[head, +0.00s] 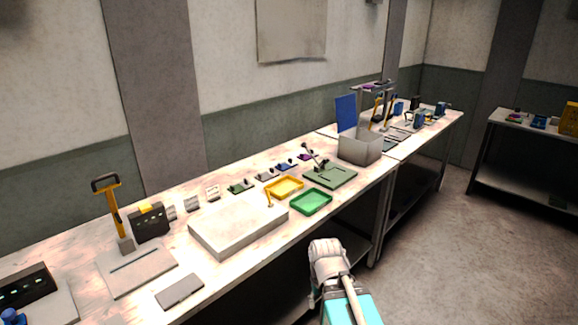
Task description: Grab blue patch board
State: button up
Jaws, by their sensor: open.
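A flat blue board (346,113) stands upright at the grey box on the long bench, towards its far end. A much smaller blue piece (286,167) sits in the row of small items along the back of the bench. I cannot tell from this view which of the two is the patch board. My arm shows at the bottom centre, in front of the bench edge, well short of both blue things. My gripper's fingers do not show.
A white block (238,229), a yellow tray (284,188), a green tray (311,202) and a dark green plate (330,176) lie on the bench before the grey box (360,149). A yellow-handled tool (113,206) stands at left. Floor (470,255) at right is clear.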

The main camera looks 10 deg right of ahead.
aim_at(283, 167)
jog(key=i, duration=0.9)
jog(key=u, duration=0.05)
